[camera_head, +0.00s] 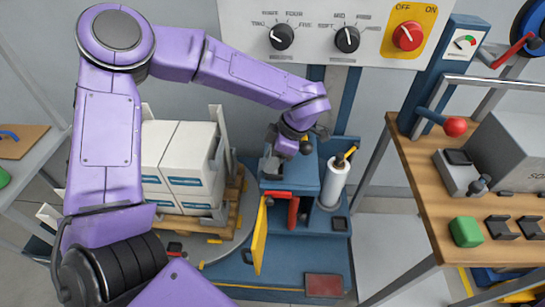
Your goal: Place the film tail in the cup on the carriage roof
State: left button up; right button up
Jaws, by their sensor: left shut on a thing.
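My left gripper (272,168) reaches over the blue carriage (302,181) and points down just above its roof. It is shut on what appears to be the film tail, which is too small and covered to make out clearly. A white film roll (335,180) stands upright at the carriage's right side. A small dark round thing (306,147) shows beside the gripper; I cannot tell whether it is the cup. My right gripper is not in view.
Stacked white boxes (182,162) stand on a wooden pallet (236,200) left of the carriage. A yellow flap (259,238) stands open in front. A control panel (330,32) hangs behind. A wooden bench (432,205) with a green block (466,231) is at right.

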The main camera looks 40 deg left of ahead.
pick_arm(q)
jog(key=o, duration=1)
jog(key=shift+f, duration=0.1)
jog(key=v, duration=1.2)
